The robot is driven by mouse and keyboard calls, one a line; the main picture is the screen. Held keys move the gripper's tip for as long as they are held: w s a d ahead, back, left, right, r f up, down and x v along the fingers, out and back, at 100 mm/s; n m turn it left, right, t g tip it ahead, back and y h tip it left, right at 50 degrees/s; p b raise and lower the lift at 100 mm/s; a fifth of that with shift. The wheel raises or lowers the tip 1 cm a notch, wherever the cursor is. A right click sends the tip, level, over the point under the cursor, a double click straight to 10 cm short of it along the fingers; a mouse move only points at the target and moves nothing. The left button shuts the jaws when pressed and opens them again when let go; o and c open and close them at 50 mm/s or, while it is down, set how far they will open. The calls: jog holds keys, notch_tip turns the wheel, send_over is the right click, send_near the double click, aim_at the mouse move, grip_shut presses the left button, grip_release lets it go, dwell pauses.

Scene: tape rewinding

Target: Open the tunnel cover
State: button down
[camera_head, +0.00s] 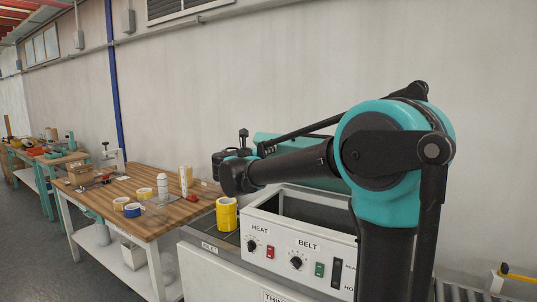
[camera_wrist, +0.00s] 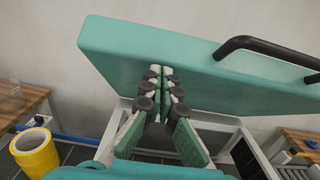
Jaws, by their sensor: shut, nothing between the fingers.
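The tunnel cover (camera_wrist: 205,68) is a teal slab with a black bar handle (camera_wrist: 262,46) at the upper right in the wrist view. It stands raised and tilted above the white tunnel frame (camera_wrist: 210,122). In the head view, part of the cover (camera_head: 322,185) shows behind my arm, and the tunnel's dark interior is exposed at the top. My gripper (camera_wrist: 160,72) is shut and empty, left of the handle, with its fingertips overlapping the cover's face. I cannot tell whether they touch it.
The tunnel's white front panel (camera_head: 277,263) carries HEAT and BELT controls. Yellow tape rolls (camera_head: 227,215) stand on the inlet to the left. A wooden table (camera_head: 150,218) farther left holds more tape rolls and a white bottle. A wall is close behind.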

jog(key=shift+w+r, duration=0.1)
jog(key=w+d+r+g, duration=0.1)
jog(key=w+r, duration=0.1)
jog(key=w+d+r+g+y, duration=0.1)
jog(key=w+d+r, duration=0.1)
jog(key=r, duration=0.1)
jog(key=w+d+r+g+y, duration=0.1)
jog(key=w+d+r, duration=0.1)
jog(key=w, duration=0.1)
jog(key=shift+d+r, duration=0.2)
jog(key=shift+r, duration=0.15)
jog(key=w+d+r+g+y, duration=0.2)
jog(key=w+d+r, duration=0.3)
jog(key=w+d, duration=0.3)
jog(key=shift+w+d+g, duration=0.3)
jog(key=shift+w+g, duration=0.2)
jog(key=shift+w, duration=1.55)
jog(key=shift+r, duration=0.1)
jog(key=r+v, duration=0.1)
jog(key=v, duration=1.2)
jog(key=shift+w+d+r, duration=0.15)
jog(key=shift+w+d, duration=0.15)
jog(key=shift+d, duration=0.05)
